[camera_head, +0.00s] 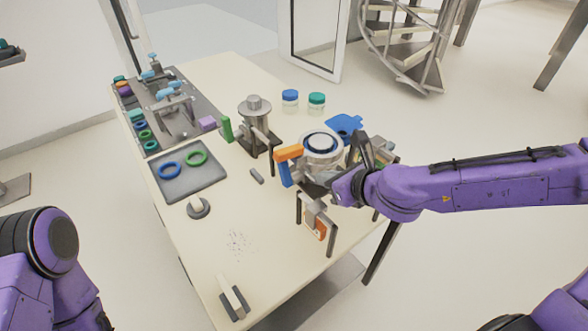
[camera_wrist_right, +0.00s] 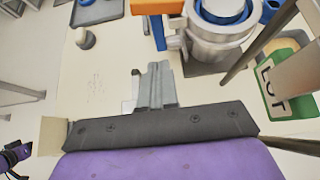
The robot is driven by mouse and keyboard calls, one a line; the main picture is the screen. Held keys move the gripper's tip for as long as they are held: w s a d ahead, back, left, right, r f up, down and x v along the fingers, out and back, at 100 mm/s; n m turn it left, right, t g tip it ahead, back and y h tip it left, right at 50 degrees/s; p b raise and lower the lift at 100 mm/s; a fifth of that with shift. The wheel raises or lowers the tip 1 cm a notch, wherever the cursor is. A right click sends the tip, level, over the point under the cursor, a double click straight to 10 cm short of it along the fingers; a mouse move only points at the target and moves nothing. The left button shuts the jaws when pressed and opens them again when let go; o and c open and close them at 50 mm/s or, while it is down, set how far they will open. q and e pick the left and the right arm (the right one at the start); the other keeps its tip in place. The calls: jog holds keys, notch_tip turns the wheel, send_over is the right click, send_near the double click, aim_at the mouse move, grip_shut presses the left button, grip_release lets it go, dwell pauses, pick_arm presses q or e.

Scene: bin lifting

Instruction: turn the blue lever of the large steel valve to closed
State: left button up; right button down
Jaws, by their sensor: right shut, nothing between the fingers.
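The large steel valve (camera_head: 322,150) is a round steel body with a blue ring inside its top, right of the table's middle. It also shows in the right wrist view (camera_wrist_right: 218,48). On its left side is an orange block (camera_head: 288,152), with a blue lever-like bar (camera_head: 286,173) beneath it. The bar also shows in the wrist view (camera_wrist_right: 158,32). My right gripper (camera_wrist_right: 155,75) is shut and empty, its grey fingers just below the bar's lower end and apart from it. In the head view my right wrist hides part of the valve's base. My left gripper is out of view.
A steel fixture (camera_head: 255,125) and two lidded jars (camera_head: 290,100) stand behind the valve. A grey tray (camera_head: 185,185) with rings lies left. A sign (camera_wrist_right: 285,80) on dark posts stands close to my right gripper. The front left of the table is mostly clear.

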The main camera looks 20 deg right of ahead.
jog(key=shift+w+a, duration=0.1)
jog(key=shift+w, duration=0.05)
jog(key=b, duration=0.3)
send_near(287, 168)
jog(key=x, duration=0.6)
jog(key=shift+w+a+f, duration=0.1)
jog(key=shift+w, duration=0.2)
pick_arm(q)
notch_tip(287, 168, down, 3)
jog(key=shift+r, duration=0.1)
